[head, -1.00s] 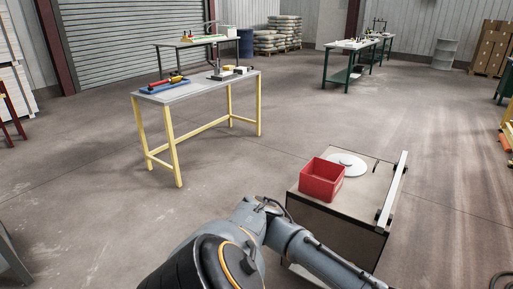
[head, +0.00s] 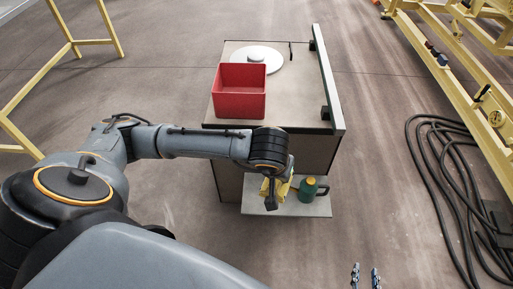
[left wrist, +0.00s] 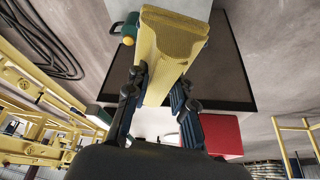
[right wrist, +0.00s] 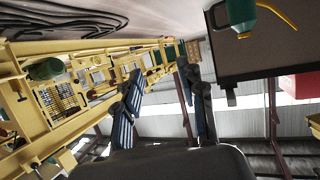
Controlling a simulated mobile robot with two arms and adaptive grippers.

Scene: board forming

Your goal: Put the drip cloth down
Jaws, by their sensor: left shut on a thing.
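The drip cloth (left wrist: 168,45) is a folded yellow piece between the fingers of my left gripper (left wrist: 160,82) in the left wrist view. In the head view my left gripper (head: 271,192) is shut on the yellow cloth (head: 284,188), just above or in front of a grey low shelf (head: 255,209) on the cart. I cannot tell whether the cloth touches the shelf. My right gripper (head: 366,278) is at the bottom edge of the head view, its fingers apart and empty, as the right wrist view (right wrist: 168,95) also shows.
A green can (head: 308,192) stands on the shelf, close right of the cloth. The cart top (head: 290,95) bears a red bin (head: 240,103) and a white round disc (head: 272,66), with a rail (head: 328,85) along its right side. Black hose (head: 450,180) lies on the floor at right.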

